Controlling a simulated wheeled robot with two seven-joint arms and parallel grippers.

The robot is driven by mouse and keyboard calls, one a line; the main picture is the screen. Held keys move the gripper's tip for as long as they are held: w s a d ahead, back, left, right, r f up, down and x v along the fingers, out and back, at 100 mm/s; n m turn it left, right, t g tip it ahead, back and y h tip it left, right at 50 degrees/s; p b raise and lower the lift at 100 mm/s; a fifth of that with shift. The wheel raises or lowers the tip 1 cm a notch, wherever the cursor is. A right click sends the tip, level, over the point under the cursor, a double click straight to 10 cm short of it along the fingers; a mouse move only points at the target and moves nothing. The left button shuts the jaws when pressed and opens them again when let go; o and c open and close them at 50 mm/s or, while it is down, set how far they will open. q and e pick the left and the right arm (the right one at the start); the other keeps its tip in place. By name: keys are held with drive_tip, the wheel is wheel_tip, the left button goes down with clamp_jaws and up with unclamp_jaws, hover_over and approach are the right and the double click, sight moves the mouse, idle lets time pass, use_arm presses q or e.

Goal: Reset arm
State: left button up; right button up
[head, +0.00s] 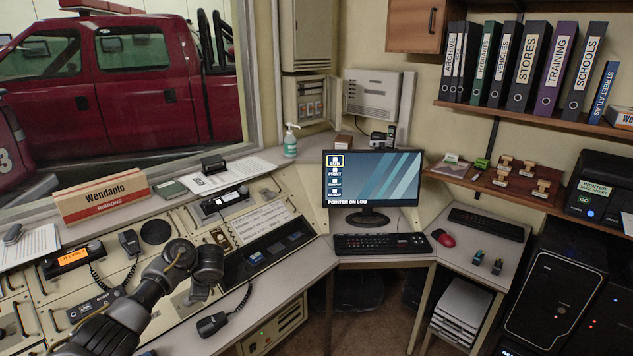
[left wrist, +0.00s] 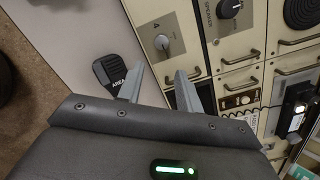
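My left arm reaches in from the lower left of the head view, bent over the sloped console (head: 185,325). My left gripper (left wrist: 161,75) shows in the left wrist view with its two grey fingers apart and nothing between them. A black hand microphone marked AREA (left wrist: 110,74) lies close beside the left finger; I cannot tell whether they touch. The same microphone (head: 212,324) lies on the console's front ledge in the head view. My right gripper is not in view.
A monitor (head: 372,180) and keyboard (head: 383,244) stand on the corner desk. The shelf of binders (head: 528,65) is far right. Air above the desk is clear.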

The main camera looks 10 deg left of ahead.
use_arm(q)
drive_tip(key=s+d+f+n+t+h, duration=0.1)
drive_tip(key=s+d+f+h, duration=0.1)
drive_tip(key=s+d+f, duration=0.5)
drive_tip(key=s+d+f+n+h, duration=0.1)
drive_tip(key=s+d+f+n, duration=0.1)
drive_tip(key=s+d+f, duration=0.5)
drive_tip(key=s+d+r+n+h, duration=0.1)
drive_tip(key=s+d+r+n, duration=0.15)
drive_tip(key=s, duration=0.65)
drive_tip(key=s+d+r+n+h, duration=0.1)
drive_tip(key=s+d+r+n, duration=0.15)
drive_tip(key=s, duration=0.65)
drive_tip(key=s+d+r+n+h, duration=0.1)
drive_tip(key=s+d+r+n, duration=0.2)
drive_tip(key=s, duration=0.6)
wheel_tip(320, 180, down, 26)
drive_tip(key=s+g, duration=0.2)
drive_tip(key=s+a+f, duration=0.2)
drive_tip(key=s+f, duration=0.6)
drive_tip(key=s+a+f, duration=0.1)
drive_tip(key=s+f, duration=0.6)
drive_tip(key=s, duration=0.1)
drive_tip(key=shift+s+a+f+g, duration=0.2)
drive_tip(key=shift+a+f+g, duration=0.15)
drive_tip(key=shift+g, duration=0.05)
